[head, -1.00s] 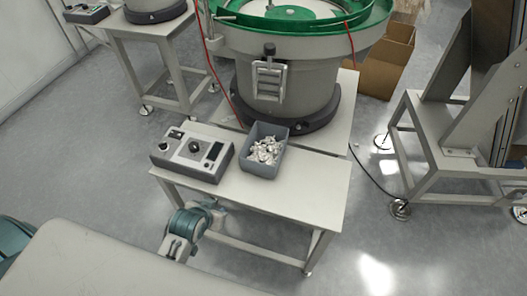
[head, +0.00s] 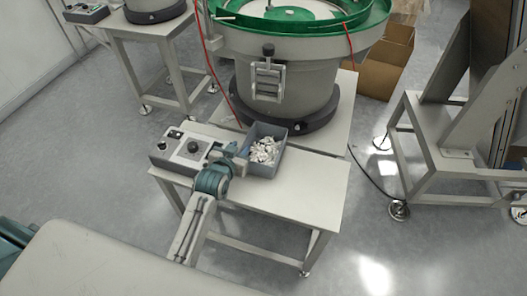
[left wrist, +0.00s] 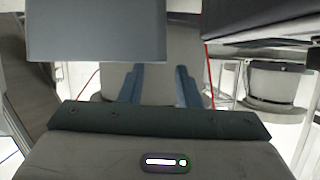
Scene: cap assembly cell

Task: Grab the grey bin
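The grey bin (head: 264,169) stands on the white table, against the base of the feeder, and is filled with small whitish metal parts (head: 264,150). A plain grey face that looks like the bin's wall (left wrist: 95,30) fills the upper left of the left wrist view. My left gripper (head: 234,153) is at the bin's left side, between it and the control box. Its two blue fingers (left wrist: 159,88) are apart with nothing seen between them. I cannot tell whether a finger touches the bin. My right gripper is not in view.
The control box (head: 176,150) sits just left of my gripper, partly hidden by my arm. The bowl feeder with its green rim (head: 300,35) stands behind the bin. The table top (head: 310,190) is clear to the right and front. A red cable (head: 209,60) hangs behind.

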